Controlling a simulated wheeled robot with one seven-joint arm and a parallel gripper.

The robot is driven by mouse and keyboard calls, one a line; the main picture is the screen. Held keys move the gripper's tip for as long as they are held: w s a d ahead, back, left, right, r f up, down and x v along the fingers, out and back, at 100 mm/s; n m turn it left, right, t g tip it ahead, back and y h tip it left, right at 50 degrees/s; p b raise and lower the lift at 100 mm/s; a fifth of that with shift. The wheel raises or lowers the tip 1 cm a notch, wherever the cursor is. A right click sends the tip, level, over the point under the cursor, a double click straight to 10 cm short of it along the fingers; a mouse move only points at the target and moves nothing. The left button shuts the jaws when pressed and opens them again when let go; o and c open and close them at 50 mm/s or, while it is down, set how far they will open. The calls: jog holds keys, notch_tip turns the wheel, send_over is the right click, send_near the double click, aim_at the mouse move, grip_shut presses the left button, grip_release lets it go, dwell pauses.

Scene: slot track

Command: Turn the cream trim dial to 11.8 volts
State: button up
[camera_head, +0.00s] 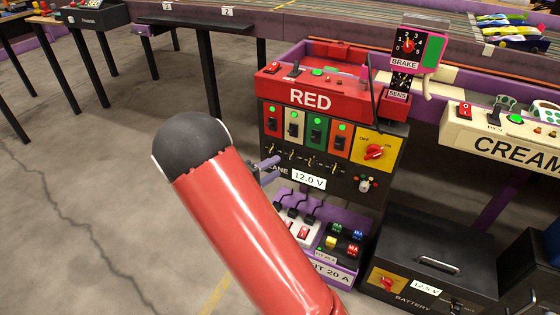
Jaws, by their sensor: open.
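The cream station (500,133), labelled CREAM, is at the right edge and cut off by it. I cannot pick out a dial marked as the cream trim dial or a cream volt reading. My red arm with its black joint fills the middle foreground. My gripper (268,170) shows only as pale purple fingertips past the arm, open, in front of the left side of the red station's lower panel. The arm hides the rest of it. I see nothing between the fingers.
The red station (318,96) has a yellow panel with a red knob (374,152) and a 12.0 V display (309,180). A black battery box (430,250) reading 12.5 V stands lower right. Fuses and switches sit below the red panel. Floor at left is clear.

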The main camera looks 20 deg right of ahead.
aim_at(289, 160)
jog(key=x, duration=0.5)
jog(key=shift+s, duration=0.1)
grip_shut()
